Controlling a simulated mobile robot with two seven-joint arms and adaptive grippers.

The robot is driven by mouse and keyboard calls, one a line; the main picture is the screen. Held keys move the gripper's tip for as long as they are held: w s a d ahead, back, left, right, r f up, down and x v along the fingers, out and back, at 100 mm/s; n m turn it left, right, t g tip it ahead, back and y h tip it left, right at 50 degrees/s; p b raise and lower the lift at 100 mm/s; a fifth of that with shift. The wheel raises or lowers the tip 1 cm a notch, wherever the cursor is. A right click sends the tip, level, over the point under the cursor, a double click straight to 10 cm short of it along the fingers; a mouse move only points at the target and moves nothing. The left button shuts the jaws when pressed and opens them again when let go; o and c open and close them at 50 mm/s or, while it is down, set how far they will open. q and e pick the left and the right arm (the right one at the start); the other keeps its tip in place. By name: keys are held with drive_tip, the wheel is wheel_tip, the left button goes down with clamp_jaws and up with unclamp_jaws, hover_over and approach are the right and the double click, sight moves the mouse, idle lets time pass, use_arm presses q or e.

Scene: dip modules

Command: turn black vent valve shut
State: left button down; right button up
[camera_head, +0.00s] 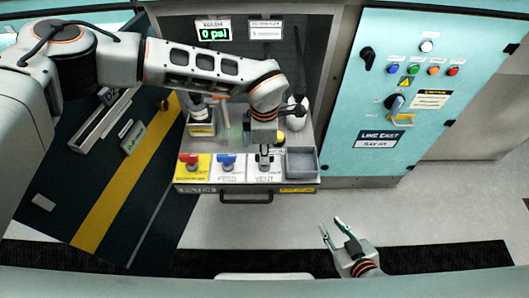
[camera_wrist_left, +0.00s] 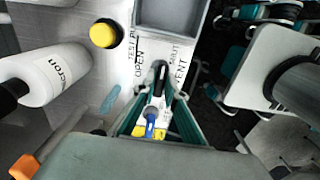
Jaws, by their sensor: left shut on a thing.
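The black vent valve (camera_head: 265,159) is on the white VENT plate, rightmost of three valves on the panel. My left gripper (camera_head: 264,147) comes down over it from behind and hides part of it. In the left wrist view, the black handle (camera_wrist_left: 160,73) lies between the two fingers of the left gripper (camera_wrist_left: 158,90), which are closed on it. The OPEN and SHUT labels are on opposite sides of the handle there. The handle's exact angle is hard to tell. My right gripper (camera_head: 336,234) is open and empty, low in front of the panel.
A red valve (camera_head: 190,160) and a blue valve (camera_head: 228,161) stand left of the vent valve. A grey tray (camera_head: 301,163) is on its right. A white bottle (camera_head: 297,118) stands behind. A gauge display (camera_head: 214,31) reads 0 psi. The floor right of the panel is clear.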

use_arm(q)
drive_tip(key=c, duration=2.1)
unclamp_jaws()
wheel_tip(320, 180, up, 12)
